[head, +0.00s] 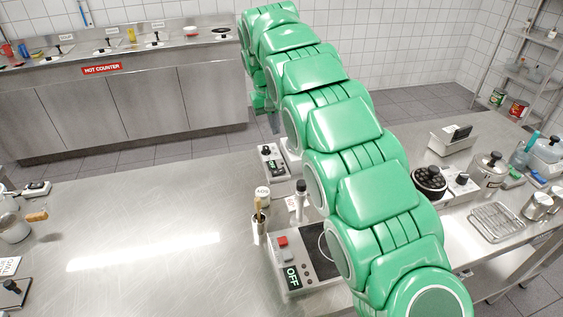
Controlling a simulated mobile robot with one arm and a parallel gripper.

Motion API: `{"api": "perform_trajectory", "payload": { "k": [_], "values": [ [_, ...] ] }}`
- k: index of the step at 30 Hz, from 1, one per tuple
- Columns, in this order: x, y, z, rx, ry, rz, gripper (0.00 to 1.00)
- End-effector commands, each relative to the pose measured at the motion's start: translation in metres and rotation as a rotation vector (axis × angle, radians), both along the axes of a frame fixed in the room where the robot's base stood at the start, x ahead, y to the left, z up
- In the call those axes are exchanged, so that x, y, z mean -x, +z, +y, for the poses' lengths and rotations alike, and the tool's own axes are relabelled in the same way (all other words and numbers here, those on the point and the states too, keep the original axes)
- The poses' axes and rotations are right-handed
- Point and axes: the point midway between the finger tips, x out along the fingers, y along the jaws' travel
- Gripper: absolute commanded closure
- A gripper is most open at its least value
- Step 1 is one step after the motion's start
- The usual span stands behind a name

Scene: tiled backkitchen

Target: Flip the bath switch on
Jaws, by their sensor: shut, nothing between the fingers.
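No label that I can read says "bath", so I cannot tell which control is the bath switch. A steel unit (312,262) stands on the near table just left of my arm. It has a red button (283,242), a dark round top partly hidden by my arm, and a black plate reading "OFF" (292,277). Behind it is a small switch box (272,162) with a black knob and a small dark plate, too small to read. My green arm runs from the bottom right up to the top centre and bends down there.
The steel table (150,235) is clear at the centre left. Other knobbed boxes stand at its left edge (14,289) and (36,188). A cup with a brush (258,226) is beside the unit. A hot counter (130,100) lies at the back, shelves (520,75) at right.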

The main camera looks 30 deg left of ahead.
Motion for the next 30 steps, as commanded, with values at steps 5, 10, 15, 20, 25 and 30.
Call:
{"api": "perform_trajectory", "payload": {
  "k": [5, 10, 15, 20, 25, 30],
  "values": [
    [0.000, 0.000, 0.000, 0.000, 0.000, 0.000, 1.00],
    [0.000, -0.002, -0.001, 0.001, -0.001, 0.001, 1.00],
    [-0.001, -0.014, -0.002, 0.001, -0.001, 0.001, 1.00],
    [-0.002, -0.032, -0.004, 0.001, -0.001, 0.003, 1.00],
    [-0.004, -0.058, -0.007, 0.003, -0.002, 0.005, 1.00],
    [-0.008, -0.085, -0.009, 0.003, -0.001, 0.003, 1.00]
  ]
}}
